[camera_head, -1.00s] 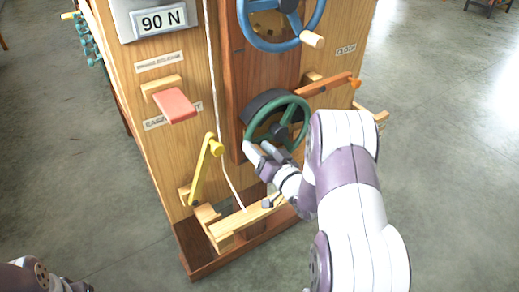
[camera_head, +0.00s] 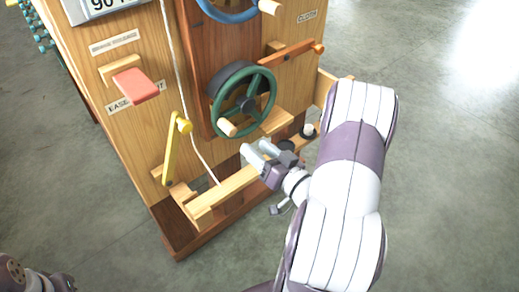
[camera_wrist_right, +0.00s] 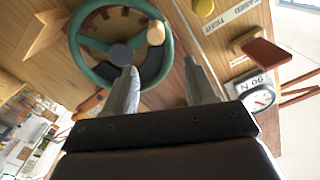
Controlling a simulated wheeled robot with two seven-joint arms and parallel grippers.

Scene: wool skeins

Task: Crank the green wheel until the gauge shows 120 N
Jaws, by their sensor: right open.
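The green wheel (camera_head: 247,104) is mounted on the front of the wooden cabinet. Its pale crank knob (camera_head: 227,128) sits at the lower left of the rim. My right gripper (camera_head: 257,150) is open and empty, below and apart from the wheel. In the right wrist view the wheel (camera_wrist_right: 120,54) and knob (camera_wrist_right: 155,33) lie beyond the open fingers (camera_wrist_right: 162,68). The gauge (camera_wrist_right: 257,97) shows there with a dial, a red needle and a 90 N label. In the head view the gauge plate (camera_head: 97,8) is cut by the top edge. Part of my left arm shows at bottom left; its fingers cannot be made out.
A blue wheel (camera_head: 228,14) is above the green one. An orange-tipped lever (camera_head: 290,52) is at its upper right, a red paddle (camera_head: 135,86) to the left, a yellow crank (camera_head: 173,150) at lower left. A wooden beam (camera_head: 225,190) and white cord are close to my right gripper.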

